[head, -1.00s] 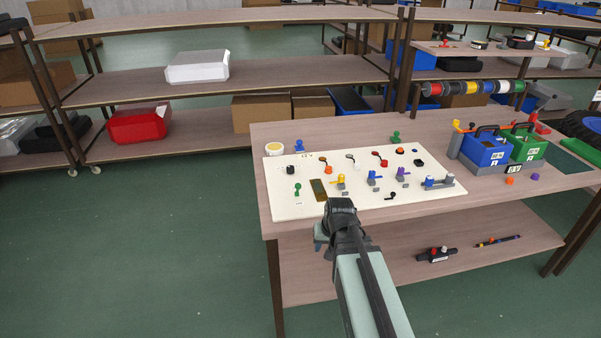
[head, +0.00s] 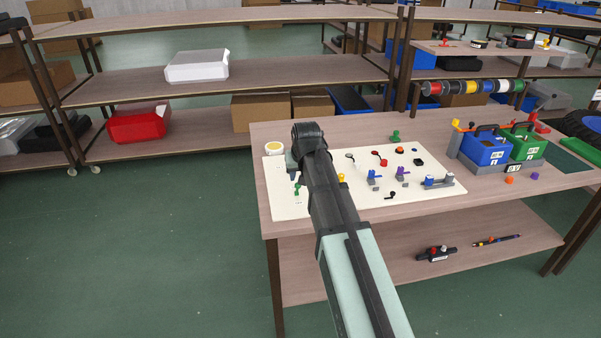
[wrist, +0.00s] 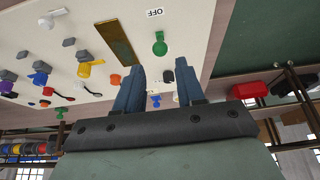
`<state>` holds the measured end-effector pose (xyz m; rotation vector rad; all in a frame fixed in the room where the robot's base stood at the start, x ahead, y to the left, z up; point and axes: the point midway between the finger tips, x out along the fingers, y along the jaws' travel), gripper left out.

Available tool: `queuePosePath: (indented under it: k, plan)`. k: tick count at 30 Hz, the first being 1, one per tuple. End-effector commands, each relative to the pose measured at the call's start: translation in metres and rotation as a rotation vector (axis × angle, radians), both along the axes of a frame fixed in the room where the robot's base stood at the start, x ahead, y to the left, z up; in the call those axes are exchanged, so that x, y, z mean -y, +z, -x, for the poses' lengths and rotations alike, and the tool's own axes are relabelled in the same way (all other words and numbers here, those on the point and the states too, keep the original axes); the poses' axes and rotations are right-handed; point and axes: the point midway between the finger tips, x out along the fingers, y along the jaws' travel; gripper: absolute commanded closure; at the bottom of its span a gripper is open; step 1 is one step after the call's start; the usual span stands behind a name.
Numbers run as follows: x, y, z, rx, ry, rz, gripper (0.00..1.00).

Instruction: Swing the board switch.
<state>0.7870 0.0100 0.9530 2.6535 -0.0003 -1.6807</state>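The white board (head: 420,200) lies on the table. Near its left edge is a small green lever (head: 297,189), probably the switch, just above a small label. In the wrist view the green lever (wrist: 160,44) stands beside a label reading "OFF" (wrist: 155,12). My gripper (head: 292,165) is over the left part of the board, its fingers mostly hidden behind my wrist in the head view. In the wrist view my gripper (wrist: 160,78) has its two blue-grey fingers apart with nothing held between them. The green lever appears beyond the fingertips, apart from them.
A brass plate (wrist: 116,39) lies beside the lever. Several coloured levers fill the board's right part.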

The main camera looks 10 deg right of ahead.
Motion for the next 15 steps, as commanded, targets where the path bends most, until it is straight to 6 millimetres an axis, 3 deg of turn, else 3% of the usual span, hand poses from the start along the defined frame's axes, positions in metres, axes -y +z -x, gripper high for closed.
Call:
queuePosePath:
  k: [15]
  plan:
    - [0.0, -0.057, -0.027, -0.001, -0.001, 0.0, 0.62]
